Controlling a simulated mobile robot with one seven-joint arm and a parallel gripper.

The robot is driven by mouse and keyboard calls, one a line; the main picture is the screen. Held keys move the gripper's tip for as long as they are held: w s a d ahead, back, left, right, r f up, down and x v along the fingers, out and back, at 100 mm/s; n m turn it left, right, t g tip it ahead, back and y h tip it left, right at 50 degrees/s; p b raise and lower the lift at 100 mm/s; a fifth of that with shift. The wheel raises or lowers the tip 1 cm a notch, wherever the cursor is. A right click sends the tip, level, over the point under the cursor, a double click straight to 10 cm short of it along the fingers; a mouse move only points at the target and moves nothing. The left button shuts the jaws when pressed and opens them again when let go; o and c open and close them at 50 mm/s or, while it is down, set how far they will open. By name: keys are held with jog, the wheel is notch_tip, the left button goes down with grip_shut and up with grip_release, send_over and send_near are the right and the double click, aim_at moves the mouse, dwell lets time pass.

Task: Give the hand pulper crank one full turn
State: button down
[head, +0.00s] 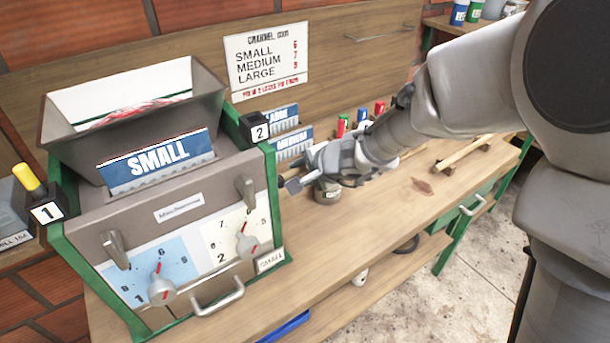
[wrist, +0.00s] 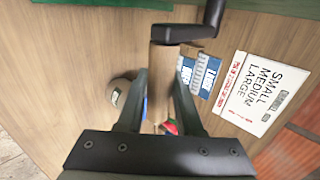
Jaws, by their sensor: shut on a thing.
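The hand pulper (head: 180,195) stands at the left of the head view, with a grey-brown body, green frame and open hopper on top. The crank shows in the wrist view: a dark bent arm (wrist: 207,28) and a brown cylindrical handle (wrist: 164,62). My gripper (wrist: 160,88) has one finger on each side of the handle and is shut on it. In the head view my gripper (head: 296,183) is just right of the pulper, above the bench. The crank cannot be made out clearly there.
A small round can (head: 327,192) stands on the wooden bench (head: 420,205) near my gripper. Blue label cards (head: 290,135) and red and green capped items (head: 362,115) are behind. A paper sign (head: 267,62) hangs on the back board. The bench's right part is mostly clear.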

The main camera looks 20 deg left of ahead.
jog(key=f+b, duration=0.2)
jog(key=b, duration=0.1)
jog(key=f+b, duration=0.1)
jog(key=shift+w+a+f, duration=0.3)
dwell(0.3)
jog(key=b+x, duration=0.3)
jog(key=shift+s+d+f, duration=0.1)
jog(key=shift+d+f, duration=0.1)
jog(key=shift+f, duration=0.1)
